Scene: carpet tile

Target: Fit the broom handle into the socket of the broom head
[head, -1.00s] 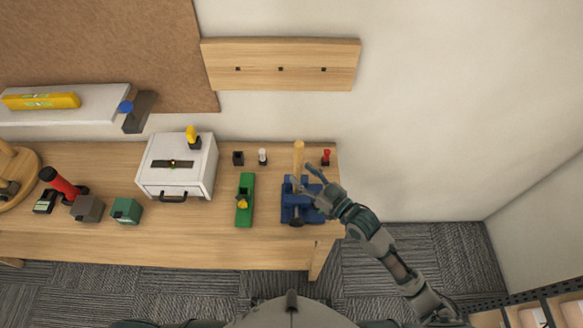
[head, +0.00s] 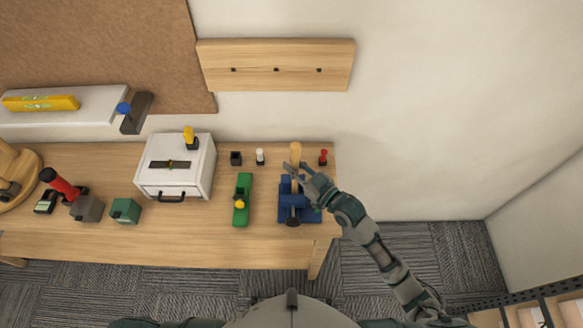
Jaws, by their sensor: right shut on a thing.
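A pale wooden stick, which looks like the broom handle (head: 295,151), stands roughly upright at the right end of the workbench. Its lower part meets a blue vise (head: 286,214). My right gripper (head: 294,172) is shut on the handle, just above the vise. The fingers and hand hide part of the handle and the vise top. I cannot make out the broom head or its socket. My left gripper is not in view.
A green hand plane (head: 242,205) lies left of the vise on the workbench (head: 230,252). A red-topped piece (head: 323,157) and a white-topped piece (head: 260,157) stand near the handle. A white drawer box (head: 177,178) is further left. A pegged board (head: 277,78) hangs above.

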